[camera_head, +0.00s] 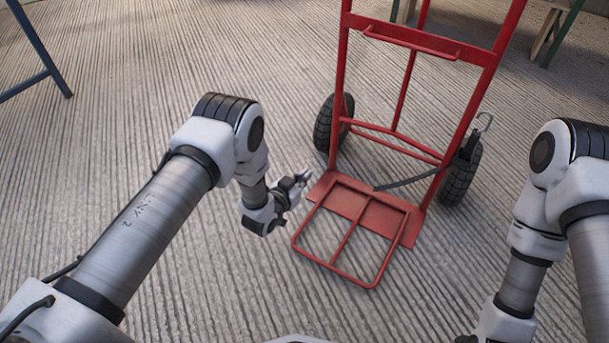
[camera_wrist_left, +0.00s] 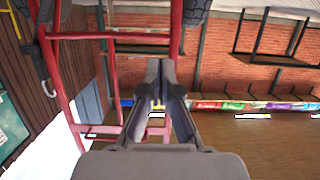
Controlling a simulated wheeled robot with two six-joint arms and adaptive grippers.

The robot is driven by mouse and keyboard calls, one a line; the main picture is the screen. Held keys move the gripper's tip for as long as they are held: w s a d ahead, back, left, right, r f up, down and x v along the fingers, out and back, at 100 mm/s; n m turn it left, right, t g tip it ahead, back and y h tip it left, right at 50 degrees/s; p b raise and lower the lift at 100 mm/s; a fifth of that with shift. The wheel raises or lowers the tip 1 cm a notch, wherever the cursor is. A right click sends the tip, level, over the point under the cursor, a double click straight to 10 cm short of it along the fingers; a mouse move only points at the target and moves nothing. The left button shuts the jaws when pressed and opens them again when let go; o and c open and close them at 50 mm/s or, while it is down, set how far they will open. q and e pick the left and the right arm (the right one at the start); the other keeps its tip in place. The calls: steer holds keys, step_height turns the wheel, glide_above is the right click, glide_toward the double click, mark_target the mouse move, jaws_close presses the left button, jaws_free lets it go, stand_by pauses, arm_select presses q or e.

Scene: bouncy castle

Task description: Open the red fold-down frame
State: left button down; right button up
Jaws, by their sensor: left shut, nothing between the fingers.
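The red fold-down frame (camera_head: 345,224) is a tubular rectangle with a middle bar at the foot of a red hand truck (camera_head: 336,95). In the head view it is folded out, lying low and roughly flat, reaching forward past the red toe plate (camera_head: 410,235). My left gripper (camera_head: 304,177) is shut and empty, just left of the frame's hinge end and apart from it, as far as I can tell. Its closed fingers also show in the left wrist view (camera_wrist_left: 161,70), with red truck tubes (camera_wrist_left: 68,100) behind and to the left. My right gripper is out of view below the picture.
The truck stands upright on two black wheels (camera_head: 461,178), with a dark strap (camera_head: 415,180) across its lower part. A blue metal leg (camera_head: 38,55) is at upper left, and wooden legs (camera_head: 545,30) at upper right. The ribbed floor around the frame is clear.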

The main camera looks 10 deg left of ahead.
arm_select(q)
steer(key=s+a+f+b, duration=0.1)
steer(key=s+f+b, duration=0.1)
steer(key=f, duration=0.4)
steer(key=s+a+f+b, duration=0.1)
steer(key=s+f+b, duration=0.1)
steer(key=s+f, duration=0.2)
steer(key=s+a+f+b, duration=0.1)
steer(key=s+f, duration=0.3)
steer(key=f, duration=0.5)
steer(key=shift+s+a+f+b, duration=0.1)
steer(key=shift+a+f+b, duration=0.05)
steer(key=shift+b, duration=0.3)
